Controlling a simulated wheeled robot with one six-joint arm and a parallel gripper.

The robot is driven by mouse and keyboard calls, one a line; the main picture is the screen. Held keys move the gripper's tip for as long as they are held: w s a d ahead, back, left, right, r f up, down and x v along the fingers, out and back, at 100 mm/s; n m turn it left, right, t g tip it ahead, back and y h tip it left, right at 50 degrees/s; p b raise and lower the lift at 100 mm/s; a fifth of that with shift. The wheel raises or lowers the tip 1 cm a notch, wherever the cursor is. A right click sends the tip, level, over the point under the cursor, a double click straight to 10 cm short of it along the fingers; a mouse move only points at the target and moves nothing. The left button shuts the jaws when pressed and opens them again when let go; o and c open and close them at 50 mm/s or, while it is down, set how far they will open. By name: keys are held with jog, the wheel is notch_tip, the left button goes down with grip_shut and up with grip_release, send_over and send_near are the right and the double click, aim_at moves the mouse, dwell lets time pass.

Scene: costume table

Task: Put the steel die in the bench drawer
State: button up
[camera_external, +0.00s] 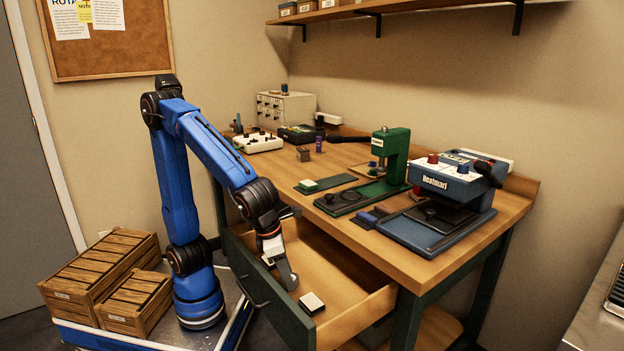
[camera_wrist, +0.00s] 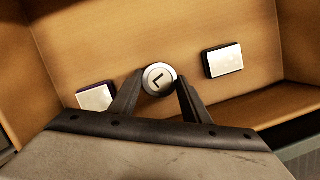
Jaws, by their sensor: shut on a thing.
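In the wrist view, the steel die (camera_wrist: 159,79) is a round silver piece with a dark L-shaped mark on its face. My gripper (camera_wrist: 157,84) has a finger at each side of it and is shut on it. The bench drawer (camera_external: 345,318) is pulled open under the bench top. In the external view my gripper (camera_external: 287,279) points down inside the drawer's outline, near its front panel; the die is hard to make out there. The drawer floor (camera_wrist: 205,35) lies behind the die in the wrist view. I cannot tell whether the die touches it.
Two white-topped blocks lie in the drawer, one left (camera_wrist: 95,98) and one right (camera_wrist: 223,60) of my fingers. The bench top (camera_external: 440,262) above holds a green press (camera_external: 392,150) and a blue machine (camera_external: 448,180). Wooden crates (camera_external: 100,268) stand at the left.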

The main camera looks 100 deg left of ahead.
jog(key=o, duration=1.3)
jog(key=shift+f, duration=0.1)
jog(key=v, duration=1.2)
